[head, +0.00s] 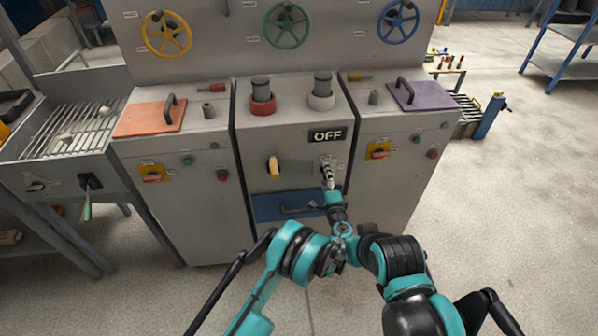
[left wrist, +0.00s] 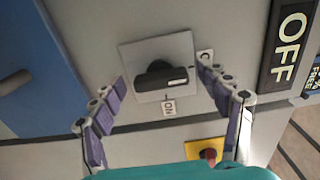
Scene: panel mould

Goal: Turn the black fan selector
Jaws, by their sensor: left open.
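The black fan selector (left wrist: 160,77) sits on a pale square plate in the left wrist view, its handle bar lying roughly toward the OFF sign. Small labels stand beside the plate. My left gripper (left wrist: 163,80) is open, with one finger on each side of the selector. I see no clear grip on the handle. In the head view my left gripper (head: 328,173) is at the middle cabinet's front, just below the OFF sign (head: 327,135), and largely hides the selector. I cannot make out my right gripper.
A yellow knob (head: 273,167) is left of the selector on the same panel. A blue drawer (head: 283,206) with a handle lies below. A yellow plate with a red switch (head: 379,151) is on the right cabinet. Open floor lies to the right.

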